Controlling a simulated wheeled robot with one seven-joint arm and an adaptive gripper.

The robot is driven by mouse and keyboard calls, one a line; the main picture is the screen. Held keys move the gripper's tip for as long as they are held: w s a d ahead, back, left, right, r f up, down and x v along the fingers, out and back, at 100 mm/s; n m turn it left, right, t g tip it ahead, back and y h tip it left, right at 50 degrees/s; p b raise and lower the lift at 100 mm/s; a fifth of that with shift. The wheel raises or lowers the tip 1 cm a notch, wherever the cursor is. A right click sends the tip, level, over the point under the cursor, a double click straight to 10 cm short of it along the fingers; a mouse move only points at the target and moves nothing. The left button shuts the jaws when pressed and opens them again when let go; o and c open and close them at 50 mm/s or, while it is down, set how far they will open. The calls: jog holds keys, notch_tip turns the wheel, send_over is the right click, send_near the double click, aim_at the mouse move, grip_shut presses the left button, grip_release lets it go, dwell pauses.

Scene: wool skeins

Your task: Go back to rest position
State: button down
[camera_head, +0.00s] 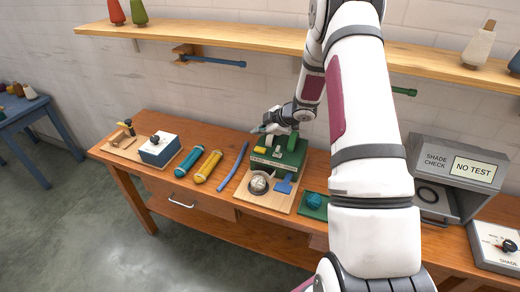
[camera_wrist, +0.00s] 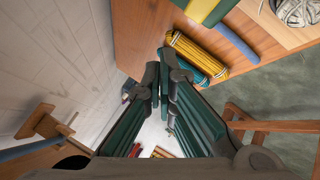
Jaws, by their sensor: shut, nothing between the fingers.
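My gripper (camera_head: 260,129) is shut and empty. In the head view it hangs over the back of the wooden workbench (camera_head: 146,127), beside the green stand (camera_head: 291,155) and pointing left. In the wrist view my gripper (camera_wrist: 163,68) shows its dark fingers together, with nothing between them. My arm reaches from the front right of the head view and hides part of the bench.
On the bench lie a teal skein (camera_head: 188,161), a yellow skein (camera_head: 208,166) and a blue rod (camera_head: 234,165). A wooden shelf (camera_head: 240,34) runs above. Floor at left is clear.

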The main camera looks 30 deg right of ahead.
notch_tip(320, 180, up, 20)
jog(key=s+a+m+t+h, duration=0.1)
jog(key=s+a+m+h, duration=0.1)
jog(key=m+h, duration=0.35)
jog(key=s+a+r+m+g+h+b, duration=0.15)
jog(key=s+a+r+m, duration=0.3)
jog(key=s+r, duration=0.45)
jog(key=s+a+m+g+y, duration=0.1)
jog(key=s+a+y, duration=0.1)
jog(key=s+a, duration=0.5)
jog(key=s+a+m+g+y, duration=0.1)
jog(key=s+a, duration=0.6)
jog(key=s, duration=1)
jog(key=shift+s+a+f+m+y, duration=0.2)
jog(key=shift+a+f+m+y, duration=0.2)
jog(key=shift+m, duration=0.1)
